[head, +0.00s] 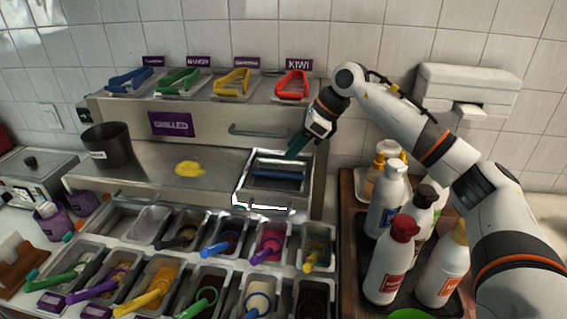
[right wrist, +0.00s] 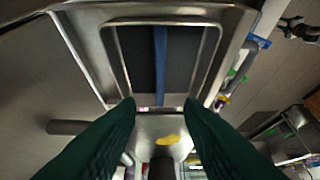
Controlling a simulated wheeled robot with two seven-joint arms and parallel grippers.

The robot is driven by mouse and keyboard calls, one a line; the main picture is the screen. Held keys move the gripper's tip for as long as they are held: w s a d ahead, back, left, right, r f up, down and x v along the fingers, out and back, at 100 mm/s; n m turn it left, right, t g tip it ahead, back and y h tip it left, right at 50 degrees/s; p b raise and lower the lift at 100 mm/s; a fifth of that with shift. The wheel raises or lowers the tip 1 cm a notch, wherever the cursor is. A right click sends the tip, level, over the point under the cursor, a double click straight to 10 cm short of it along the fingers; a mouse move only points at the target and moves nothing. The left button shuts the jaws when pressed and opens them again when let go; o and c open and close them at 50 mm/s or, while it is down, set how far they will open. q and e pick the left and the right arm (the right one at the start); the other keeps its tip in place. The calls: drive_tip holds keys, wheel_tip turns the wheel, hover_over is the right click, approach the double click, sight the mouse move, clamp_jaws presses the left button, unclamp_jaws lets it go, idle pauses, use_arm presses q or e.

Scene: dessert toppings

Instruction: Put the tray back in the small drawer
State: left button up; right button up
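The steel tray (head: 247,183) has a dark inside with a blue bar (head: 277,174) across it. It sits within a larger steel frame, apparently the small open drawer (head: 262,208), at the right end of the steel counter. In the right wrist view, the tray's rounded rim (right wrist: 213,48) lies inside the frame. My right gripper (head: 292,153) points down at the tray's back right edge. Its dark green fingers (right wrist: 160,103) are apart, with nothing clearly held between them. I cannot tell whether they touch the rim. My left gripper is out of view.
A shelf with several coloured tongs stands behind, and a steel handle (head: 260,130) projects below it. Squeeze bottles (head: 390,258) crowd the right. Topping bins (head: 150,218) fill the front. A dark pot (head: 107,146) and yellow patch (head: 190,168) are on the counter.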

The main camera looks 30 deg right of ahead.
drive_tip(key=v, duration=0.5)
drive_tip(key=shift+s+d+r+b, duration=0.1)
drive_tip(key=shift+d+r+b, duration=0.1)
drive_tip(key=shift+b, duration=0.15)
drive_tip(key=shift+a+f, duration=0.1)
drive_tip(key=shift+a, duration=0.05)
